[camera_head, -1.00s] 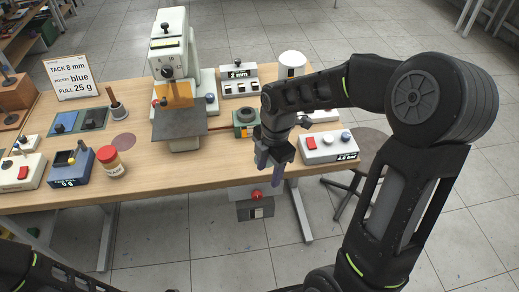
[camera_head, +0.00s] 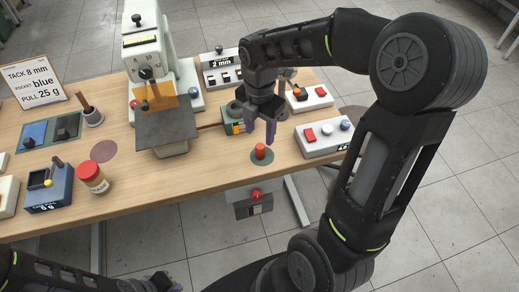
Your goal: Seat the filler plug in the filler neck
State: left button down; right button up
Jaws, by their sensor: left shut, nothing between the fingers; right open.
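A small red upright plug-like piece (camera_head: 260,151), which looks like the filler plug, stands on a dark green disc (camera_head: 268,158) near the table's front edge. My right gripper (camera_head: 258,122) is open and empty, pointing down just above and behind the red piece, apart from it. A green block (camera_head: 229,128) with a yellow part sits just left of my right gripper and is partly hidden by it. I cannot tell for sure which part is the filler neck. My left gripper (camera_head: 170,283) is shut and empty at the bottom edge, in front of the table and partly cut off.
A white press-like machine (camera_head: 150,45) with a dark plate (camera_head: 170,130) stands left of my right gripper. A white switch box (camera_head: 325,138) stands to the right. A red-capped jar (camera_head: 92,177) and a blue box (camera_head: 50,190) stand left. The front middle tabletop is clear.

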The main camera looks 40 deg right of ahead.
aim_at(260, 146)
jog(key=shift+f, duration=0.55)
notch_tip(260, 146, down, 5)
jog(key=shift+d+f+p, duration=0.1)
jog(key=shift+p, duration=0.2)
jog(key=shift+c, duration=0.3)
grip_shut()
dwell(0.4)
